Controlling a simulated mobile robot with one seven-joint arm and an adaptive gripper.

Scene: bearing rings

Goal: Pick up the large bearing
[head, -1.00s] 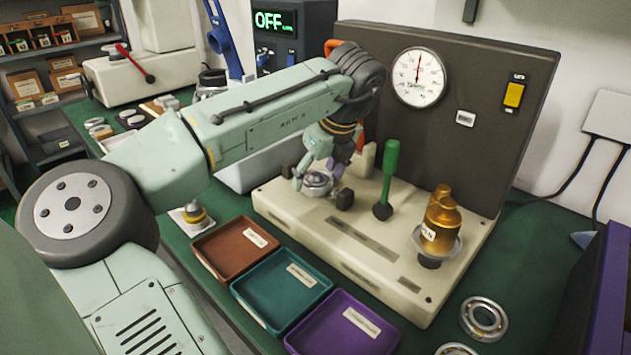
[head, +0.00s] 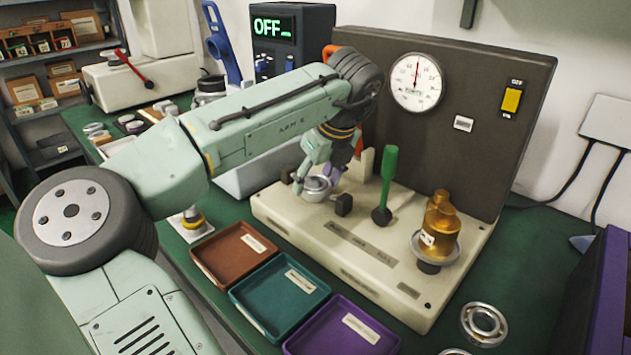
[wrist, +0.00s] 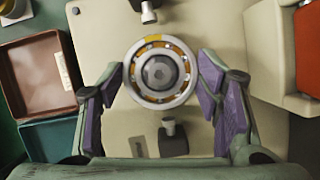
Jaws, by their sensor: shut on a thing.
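A silver bearing (wrist: 137,86) with an orange-brown cage sits around a grey central post on the cream fixture base (wrist: 115,150). It also shows as a small pale ring in the head view (head: 317,186). My gripper (wrist: 162,76) has one purple-padded finger on each side of the bearing and is shut on its outer rim. In the head view my gripper (head: 316,180) points down over the left part of the base. I cannot tell whether the bearing is clear of its seat.
A green-handled lever (head: 390,165) and brass weights (head: 440,225) stand right of the gripper. A dark panel with a dial (head: 416,79) rises behind. Brown (head: 205,268), teal (head: 240,300) and purple (head: 300,345) trays lie in front. A loose bearing (head: 484,322) lies at the right.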

